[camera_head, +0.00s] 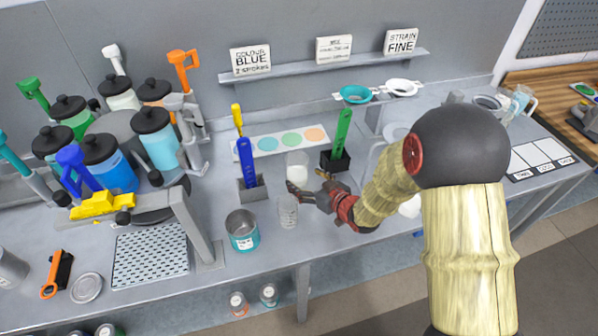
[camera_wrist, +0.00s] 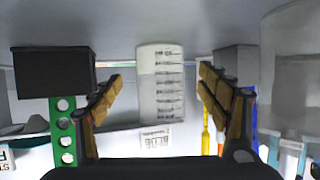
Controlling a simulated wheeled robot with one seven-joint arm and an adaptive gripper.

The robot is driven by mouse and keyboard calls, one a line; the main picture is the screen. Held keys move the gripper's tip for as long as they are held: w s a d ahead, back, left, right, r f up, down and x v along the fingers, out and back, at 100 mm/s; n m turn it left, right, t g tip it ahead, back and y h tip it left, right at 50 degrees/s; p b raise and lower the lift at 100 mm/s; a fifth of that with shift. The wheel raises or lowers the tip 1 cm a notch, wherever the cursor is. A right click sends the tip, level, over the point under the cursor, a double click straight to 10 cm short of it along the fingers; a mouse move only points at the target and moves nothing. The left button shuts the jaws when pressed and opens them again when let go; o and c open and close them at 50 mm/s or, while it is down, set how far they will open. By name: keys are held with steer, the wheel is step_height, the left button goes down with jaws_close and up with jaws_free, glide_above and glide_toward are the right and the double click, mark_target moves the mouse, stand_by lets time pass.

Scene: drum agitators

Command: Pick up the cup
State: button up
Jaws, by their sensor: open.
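A clear graduated cup (camera_head: 297,165) with white contents stands upright on the bench, left of the black holder with the green perforated tool. In the wrist view, which looks upside down, the cup (camera_wrist: 161,97) shows centred beyond the fingers. My gripper (camera_head: 308,182) is open, low over the bench, just in front of this cup. In the wrist view its fingers (camera_wrist: 160,76) lie on either side of the cup's outline; I cannot tell whether they are around it. A second clear cup (camera_head: 288,213) stands nearer the front edge and shows large at the right of the wrist view (camera_wrist: 288,65).
The green tool's black holder (camera_head: 336,161) stands close on the right. A grey holder (camera_head: 250,190) with a blue tool stands left, and an open metal can (camera_head: 242,232) front left. A drum rack (camera_head: 118,130) fills the far left. A signed shelf (camera_head: 325,66) runs behind.

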steer(key=b+x, duration=0.1)
steer(key=x, duration=0.4)
steer(key=shift+w+a+f, duration=0.1)
steer(key=shift+f, duration=0.2)
steer(key=c, duration=0.3)
steer(key=c, duration=1)
steer(key=shift+r, duration=0.1)
steer(key=shift+c, duration=0.5)
steer(key=shift+r, duration=0.1)
